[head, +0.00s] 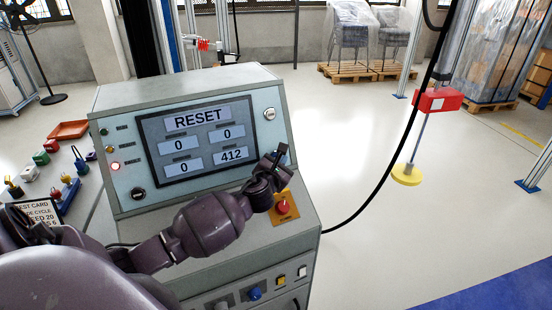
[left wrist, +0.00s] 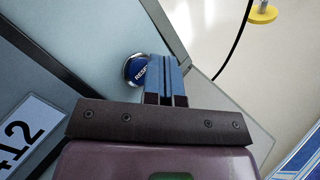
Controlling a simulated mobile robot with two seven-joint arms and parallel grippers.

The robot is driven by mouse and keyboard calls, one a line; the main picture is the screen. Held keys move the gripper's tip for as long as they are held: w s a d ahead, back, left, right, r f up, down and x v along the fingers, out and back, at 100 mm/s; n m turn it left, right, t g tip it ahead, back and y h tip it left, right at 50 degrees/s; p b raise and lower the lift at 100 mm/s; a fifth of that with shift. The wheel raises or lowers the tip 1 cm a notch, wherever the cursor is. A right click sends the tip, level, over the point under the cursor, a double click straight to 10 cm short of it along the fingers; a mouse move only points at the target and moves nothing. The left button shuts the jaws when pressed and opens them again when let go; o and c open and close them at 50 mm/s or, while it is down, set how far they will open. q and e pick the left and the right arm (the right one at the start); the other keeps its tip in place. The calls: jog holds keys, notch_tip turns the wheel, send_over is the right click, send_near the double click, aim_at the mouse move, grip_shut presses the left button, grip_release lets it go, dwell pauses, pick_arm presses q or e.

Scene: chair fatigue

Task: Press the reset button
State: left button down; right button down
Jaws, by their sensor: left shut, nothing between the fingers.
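The round blue reset button (left wrist: 136,71), with a metal rim and the word RESET, sits on the console's front panel in the left wrist view. My left gripper (left wrist: 163,62) is shut and empty, its blue fingertips just beside the button and overlapping its edge in this view. I cannot tell whether they touch it. In the head view my left gripper (head: 281,152) is at the right side of the console panel and mostly hides the button. The console screen (head: 200,139) reads RESET, with three 0 fields and one of 412. My right gripper is not in view.
A red emergency-stop knob (head: 282,207) on a yellow base sits just below my left gripper. The console (head: 115,95) has more knobs low on its front. A black cable (head: 385,190) hangs at its right. Small coloured parts lie at the left.

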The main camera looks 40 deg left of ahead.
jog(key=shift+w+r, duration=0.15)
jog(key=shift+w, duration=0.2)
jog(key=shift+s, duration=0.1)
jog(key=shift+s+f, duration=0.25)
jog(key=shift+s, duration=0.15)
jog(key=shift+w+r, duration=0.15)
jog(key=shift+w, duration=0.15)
pick_arm(q)
jog(key=shift+w+a+f, duration=0.1)
jog(key=shift+w+a, duration=0.1)
jog(key=shift+a, duration=0.15)
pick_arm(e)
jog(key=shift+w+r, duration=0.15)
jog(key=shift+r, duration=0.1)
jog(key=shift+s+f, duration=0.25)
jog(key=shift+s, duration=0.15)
pick_arm(q)
jog(key=shift+a, duration=0.15)
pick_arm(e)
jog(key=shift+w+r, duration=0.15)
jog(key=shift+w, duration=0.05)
